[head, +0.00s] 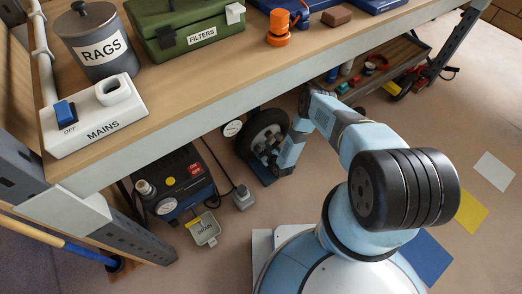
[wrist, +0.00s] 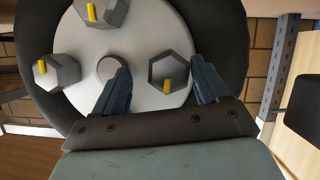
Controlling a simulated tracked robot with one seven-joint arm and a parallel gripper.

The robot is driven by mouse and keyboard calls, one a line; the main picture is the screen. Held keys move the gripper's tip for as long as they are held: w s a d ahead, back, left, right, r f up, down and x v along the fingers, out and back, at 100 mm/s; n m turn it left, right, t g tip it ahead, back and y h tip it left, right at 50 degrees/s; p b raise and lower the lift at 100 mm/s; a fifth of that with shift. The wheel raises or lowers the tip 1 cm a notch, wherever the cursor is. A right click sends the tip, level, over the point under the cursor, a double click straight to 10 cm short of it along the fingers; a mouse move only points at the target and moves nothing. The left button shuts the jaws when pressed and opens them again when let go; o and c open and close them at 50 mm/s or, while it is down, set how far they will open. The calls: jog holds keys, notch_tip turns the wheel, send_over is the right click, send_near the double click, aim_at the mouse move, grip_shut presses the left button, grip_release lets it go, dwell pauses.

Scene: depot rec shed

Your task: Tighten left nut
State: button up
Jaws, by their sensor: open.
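A wheel with a dark tyre (head: 250,132) stands under the bench in the head view, with my gripper (head: 271,158) at its face. In the wrist view its pale hub disc (wrist: 140,32) carries three grey hex nuts around a round centre. One nut (wrist: 58,74) is at picture left, one (wrist: 116,12) at the top, one (wrist: 184,66) at the right. Each has a yellow mark; the right one's is at its lower side. My gripper (wrist: 162,66) is open, its blue fingers either side of the right nut. I cannot tell whether they touch it.
The bench edge (head: 230,85) runs above the wheel. A dark compressor-like machine (head: 175,180) and a small grey box (head: 243,197) stand left of it. A low shelf (head: 400,62) with tools is at right. Open floor lies in front.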

jog(key=shift+s+a, duration=0.1)
jog(key=shift+a, duration=0.2)
